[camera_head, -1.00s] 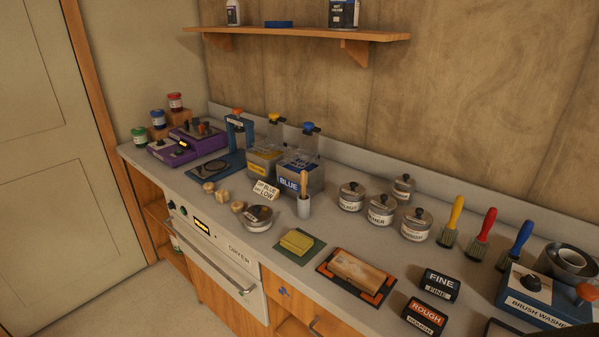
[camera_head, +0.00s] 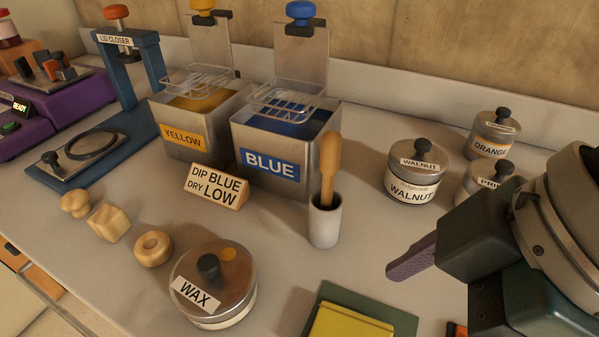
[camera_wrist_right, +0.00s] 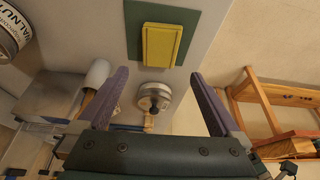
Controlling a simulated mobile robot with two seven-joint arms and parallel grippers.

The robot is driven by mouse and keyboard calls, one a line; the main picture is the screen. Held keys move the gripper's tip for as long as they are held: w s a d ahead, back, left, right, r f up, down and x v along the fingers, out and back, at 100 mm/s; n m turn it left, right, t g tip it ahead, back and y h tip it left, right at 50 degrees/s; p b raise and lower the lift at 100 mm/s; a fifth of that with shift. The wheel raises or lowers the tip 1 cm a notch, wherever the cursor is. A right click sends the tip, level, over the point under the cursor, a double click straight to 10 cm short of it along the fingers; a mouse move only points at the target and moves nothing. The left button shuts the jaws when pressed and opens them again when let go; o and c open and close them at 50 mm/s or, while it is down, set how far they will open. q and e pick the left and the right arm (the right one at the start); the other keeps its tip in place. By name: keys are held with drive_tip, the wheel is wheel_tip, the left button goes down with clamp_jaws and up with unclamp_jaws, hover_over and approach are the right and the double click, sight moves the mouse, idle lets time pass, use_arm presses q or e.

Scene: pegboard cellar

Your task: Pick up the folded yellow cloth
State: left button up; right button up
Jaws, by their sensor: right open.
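The folded yellow cloth (camera_head: 350,322) lies on a dark green mat (camera_head: 397,319) at the bottom edge of the head view, partly cut off. In the right wrist view the whole cloth (camera_wrist_right: 160,45) shows on its mat (camera_wrist_right: 134,34), lying beyond the fingertips. My right gripper (camera_head: 412,262) comes in from the right of the head view, above the counter and to the right of the cloth. In the wrist view its two purple fingers (camera_wrist_right: 158,80) are spread wide with nothing between them. My left gripper is not in view.
A round wax tin (camera_head: 213,285) stands left of the mat. A white cup (camera_head: 325,222) with a wooden-handled tool stands behind it. The yellow and blue dip tanks (camera_head: 285,150), a sign block (camera_head: 215,188) and walnut tin (camera_head: 413,175) stand farther back.

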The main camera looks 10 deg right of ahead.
sight(384, 334)
drive_tip(key=f, duration=0.2)
drive_tip(key=shift+s+a+f, duration=0.1)
drive_tip(key=shift+a+f, duration=0.2)
drive_tip(key=shift+a, duration=0.05)
drive_tip(key=shift+a+f, duration=0.1)
drive_tip(key=shift+f, duration=0.2)
drive_tip(key=x, duration=0.1)
drive_tip(key=b+x, duration=0.1)
drive_tip(key=x, duration=0.2)
drive_tip(key=shift+d+f+b, duration=0.25)
drive_tip(key=shift+f+b, duration=0.05)
drive_tip(key=shift+f, duration=0.1)
drive_tip(key=shift+w+a+f, duration=0.1)
drive_tip(key=shift+w+f, duration=0.1)
drive_tip(key=shift+w, duration=0.1)
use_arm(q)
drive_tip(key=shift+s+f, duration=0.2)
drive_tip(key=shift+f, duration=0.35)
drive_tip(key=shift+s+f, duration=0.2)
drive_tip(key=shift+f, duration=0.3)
use_arm(e)
drive_tip(key=shift+c, duration=0.2)
drive_tip(key=c, duration=1.2)
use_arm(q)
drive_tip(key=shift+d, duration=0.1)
use_arm(e)
drive_tip(key=shift+r, duration=0.1)
